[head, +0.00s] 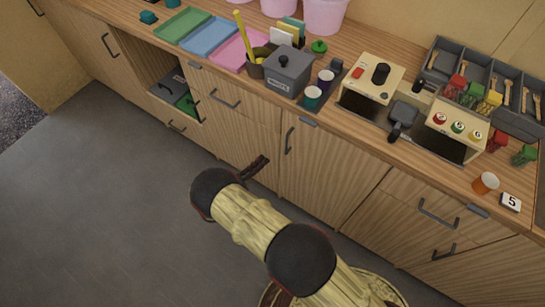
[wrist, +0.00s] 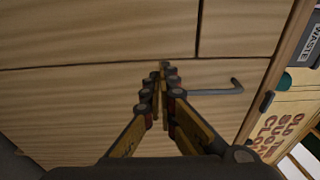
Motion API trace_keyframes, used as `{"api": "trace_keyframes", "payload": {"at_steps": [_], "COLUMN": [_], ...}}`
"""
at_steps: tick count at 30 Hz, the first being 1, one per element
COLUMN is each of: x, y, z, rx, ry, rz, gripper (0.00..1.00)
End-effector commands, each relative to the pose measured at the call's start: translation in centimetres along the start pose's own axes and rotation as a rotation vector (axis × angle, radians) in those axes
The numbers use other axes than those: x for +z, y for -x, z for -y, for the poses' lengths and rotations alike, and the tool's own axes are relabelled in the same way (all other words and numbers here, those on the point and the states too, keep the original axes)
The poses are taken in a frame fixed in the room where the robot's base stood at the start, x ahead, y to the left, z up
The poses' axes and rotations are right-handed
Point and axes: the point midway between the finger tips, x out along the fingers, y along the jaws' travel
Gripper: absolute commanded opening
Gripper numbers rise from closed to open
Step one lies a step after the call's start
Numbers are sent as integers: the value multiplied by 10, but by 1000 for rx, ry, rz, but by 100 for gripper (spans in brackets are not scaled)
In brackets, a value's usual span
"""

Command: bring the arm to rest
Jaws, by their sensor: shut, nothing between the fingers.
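My gripper (head: 254,167) is in front of the wooden cabinet, below the counter edge, with my arm reaching up from the bottom of the head view. In the wrist view my gripper's fingers (wrist: 165,72) are together at the tips with nothing between them. Behind them is a wood-grain cabinet front (wrist: 90,100) with a dark bar handle (wrist: 215,91), partly hidden by the fingers. I cannot tell whether the fingertips touch the front.
The counter (head: 345,130) carries a grey lidded box (head: 288,72), coloured trays (head: 210,37), cream appliances (head: 372,80) and an orange cup (head: 485,182). An open cabinet compartment (head: 178,95) is at the left. The grey floor (head: 90,210) is clear at left.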

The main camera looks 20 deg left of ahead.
Motion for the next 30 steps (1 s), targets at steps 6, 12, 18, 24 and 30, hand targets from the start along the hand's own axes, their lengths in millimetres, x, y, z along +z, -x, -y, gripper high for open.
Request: {"api": "trace_keyframes", "payload": {"at_steps": [6,12,18,24,30], "x": [19,24,24,24,-25], "y": [25,31,31,31,34], "z": [0,0,0,-7,-43], "rx": [0,0,0,25,111], "ry": [-1,0,-3,-152,-396], "rz": [1,0,0,-3,-134], "gripper": [0,0,0,0,0]}}
